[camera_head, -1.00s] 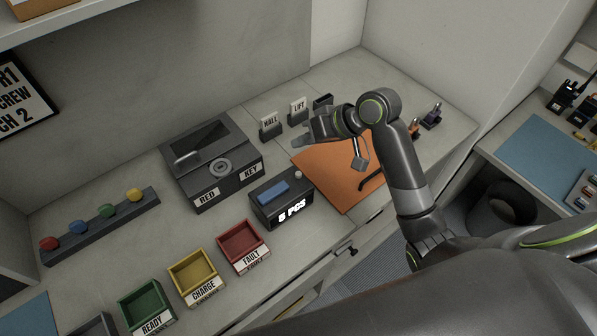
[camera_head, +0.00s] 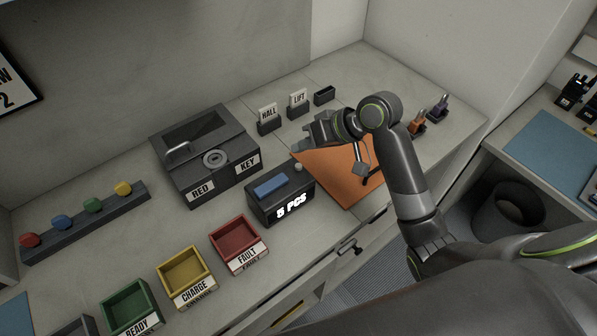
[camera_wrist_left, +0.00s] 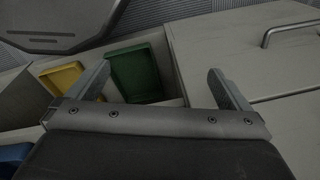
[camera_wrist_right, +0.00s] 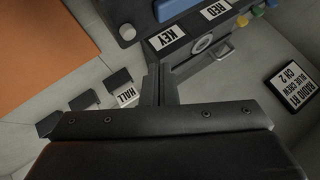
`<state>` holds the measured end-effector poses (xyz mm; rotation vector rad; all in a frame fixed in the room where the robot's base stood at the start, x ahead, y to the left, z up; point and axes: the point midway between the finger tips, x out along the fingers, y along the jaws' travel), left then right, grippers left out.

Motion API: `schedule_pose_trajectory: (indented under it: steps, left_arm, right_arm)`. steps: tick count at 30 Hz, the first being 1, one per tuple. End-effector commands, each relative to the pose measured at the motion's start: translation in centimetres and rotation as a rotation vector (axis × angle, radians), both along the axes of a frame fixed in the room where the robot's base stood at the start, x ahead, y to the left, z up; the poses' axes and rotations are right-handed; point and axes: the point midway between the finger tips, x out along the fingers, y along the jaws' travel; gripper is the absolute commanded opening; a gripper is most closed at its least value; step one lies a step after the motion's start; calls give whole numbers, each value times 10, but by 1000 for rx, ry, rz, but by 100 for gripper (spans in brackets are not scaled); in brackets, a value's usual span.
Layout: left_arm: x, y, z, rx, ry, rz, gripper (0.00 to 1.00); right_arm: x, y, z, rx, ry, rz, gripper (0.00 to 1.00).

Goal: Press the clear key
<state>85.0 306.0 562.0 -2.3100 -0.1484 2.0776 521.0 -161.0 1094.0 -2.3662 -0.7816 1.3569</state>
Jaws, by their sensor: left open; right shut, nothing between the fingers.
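The dark counter box (camera_head: 281,196) reads "5 PCS" on its front and has a blue pad (camera_head: 270,185) on top. A small pale round key (camera_head: 298,167) sits at the top's back right corner; I take it for the clear key. The key also shows in the right wrist view (camera_wrist_right: 127,32). My right gripper (camera_head: 303,147) is shut and empty, just behind and above the key, apart from it. In the right wrist view its closed fingers (camera_wrist_right: 160,82) point toward the boxes. My left gripper (camera_wrist_left: 162,85) is open and empty, seen only in its own wrist view.
A grey box labelled RED and KEY (camera_head: 222,185) stands left of the counter. HALL (camera_head: 268,118) and LIFT (camera_head: 298,103) signs stand behind. An orange mat (camera_head: 335,180) lies right. Red (camera_head: 238,240), yellow (camera_head: 186,275) and green (camera_head: 130,305) trays sit in front.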

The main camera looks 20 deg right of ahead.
Motion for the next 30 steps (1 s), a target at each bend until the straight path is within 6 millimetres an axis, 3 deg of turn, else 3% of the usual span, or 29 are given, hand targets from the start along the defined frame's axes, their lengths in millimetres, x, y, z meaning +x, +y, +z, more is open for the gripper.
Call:
schedule_pose_trajectory:
  steps: [1, 9, 30]
  left_arm:
    - [0, 0, -13, 0, 0, 0, 100]
    - [0, 0, -21, 0, 0, 0, 100]
    - [0, 0, -20, 0, 0, 0, 100]
  right_arm:
    - [0, 0, -11, 0, -1, 1, 0]
    - [0, 0, -32, 0, 1, -1, 0]
    - [0, 0, -33, 0, 0, 0, 0]
